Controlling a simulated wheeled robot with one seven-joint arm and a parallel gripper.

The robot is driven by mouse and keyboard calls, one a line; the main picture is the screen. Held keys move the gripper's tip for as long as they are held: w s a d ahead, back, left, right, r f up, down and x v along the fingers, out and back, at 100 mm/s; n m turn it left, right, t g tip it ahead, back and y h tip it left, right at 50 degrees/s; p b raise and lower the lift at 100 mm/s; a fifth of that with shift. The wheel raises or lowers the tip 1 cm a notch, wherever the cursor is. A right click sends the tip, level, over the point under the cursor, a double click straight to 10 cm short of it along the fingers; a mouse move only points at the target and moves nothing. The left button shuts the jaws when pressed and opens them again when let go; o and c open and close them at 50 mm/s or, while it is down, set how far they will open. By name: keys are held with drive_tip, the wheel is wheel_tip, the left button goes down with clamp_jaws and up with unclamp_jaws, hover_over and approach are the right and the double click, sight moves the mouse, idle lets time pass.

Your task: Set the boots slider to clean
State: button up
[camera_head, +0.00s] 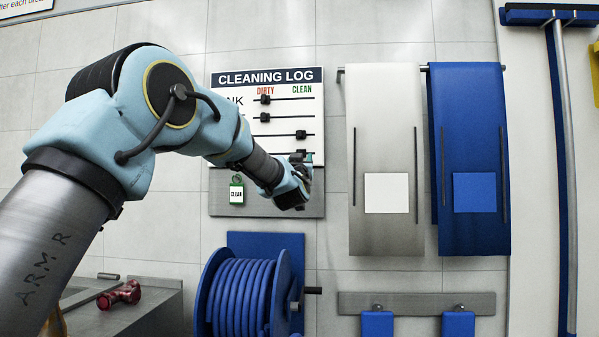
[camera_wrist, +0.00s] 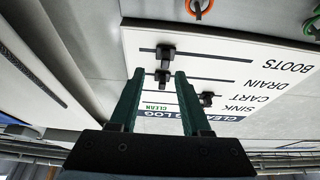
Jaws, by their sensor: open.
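The cleaning log board (camera_head: 230,110) hangs on the wall, with dirty and clean columns and several slider tracks. In the wrist view the board is upside down. There the boots slider (camera_wrist: 166,53) is a dark knob near the left end of its track, the clean side. The drain slider (camera_wrist: 163,76) also sits on the clean side. My gripper (camera_wrist: 160,73) is open, its green fingers pointing at the board. The boots knob shows just beyond the fingertips and the drain knob between them; contact is unclear. In the head view my gripper (camera_head: 303,160) hides most of the boots row.
The cart slider (camera_head: 265,117) and sink slider (camera_head: 265,99) stand under dirty. A green clean tag (camera_head: 236,192) hangs below the board's left. A blue hose reel (camera_head: 245,290) is below. White (camera_head: 385,110) and blue (camera_head: 467,110) aprons hang to the right.

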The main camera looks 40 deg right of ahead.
drive_tip(key=b+v, duration=0.1)
drive_tip(key=v, duration=0.4)
idle(0.5)
